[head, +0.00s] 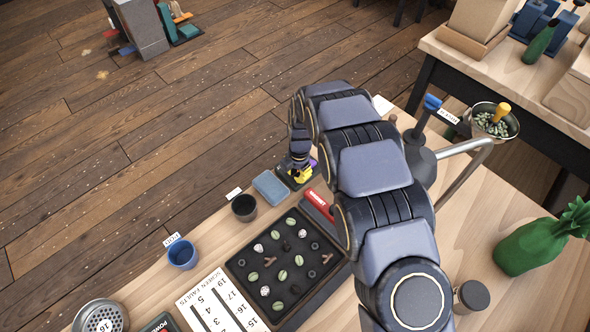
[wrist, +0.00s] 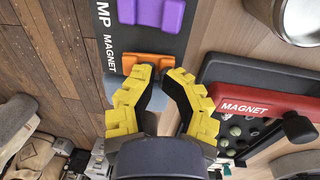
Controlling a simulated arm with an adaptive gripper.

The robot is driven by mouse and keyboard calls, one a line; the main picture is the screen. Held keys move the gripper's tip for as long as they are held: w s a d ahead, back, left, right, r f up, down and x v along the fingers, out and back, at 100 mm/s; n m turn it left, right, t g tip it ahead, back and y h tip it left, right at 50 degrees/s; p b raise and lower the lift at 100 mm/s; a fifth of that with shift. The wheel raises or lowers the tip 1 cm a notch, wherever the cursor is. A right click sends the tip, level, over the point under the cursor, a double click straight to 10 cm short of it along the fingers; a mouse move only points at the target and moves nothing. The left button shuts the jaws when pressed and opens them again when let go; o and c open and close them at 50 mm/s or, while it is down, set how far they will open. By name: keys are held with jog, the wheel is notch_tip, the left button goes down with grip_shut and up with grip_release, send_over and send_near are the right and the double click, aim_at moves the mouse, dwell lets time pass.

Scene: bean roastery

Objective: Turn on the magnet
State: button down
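In the wrist view an orange switch (wrist: 148,60) sits on a dark panel (wrist: 112,35) beside the word MAGNET. My gripper (wrist: 161,75) has yellow fingers spread apart with nothing between them. Its fingertips are at the lower edge of the orange switch and cover part of it. I cannot tell whether they touch it or which way the switch is set. In the head view my gripper (head: 299,172) is over the small panel at the table's far edge, which it mostly hides. A red bar marked MAGNET (wrist: 262,107) lies right of the gripper.
A purple switch (wrist: 158,12) is beyond the orange one. In the head view, a bean tray (head: 238,264), a blue-grey block (head: 270,187), a dark cup (head: 244,207) and a blue cup (head: 181,254) stand nearby. The red bar (head: 318,203) is close to the gripper.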

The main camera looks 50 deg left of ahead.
jog(key=shift+w+d+f, duration=0.1)
jog(key=shift+d+f, duration=0.05)
jog(key=shift+f, duration=0.1)
jog(key=shift+a+r, duration=0.15)
jog(key=shift+a, duration=0.35)
jog(key=shift+a+r, duration=0.1)
jog(key=shift+a, duration=0.45)
jog(key=shift+r, duration=0.15)
notch_tip(320, 180, up, 14)
jog(key=d, duration=0.1)
jog(key=shift+d, duration=0.2)
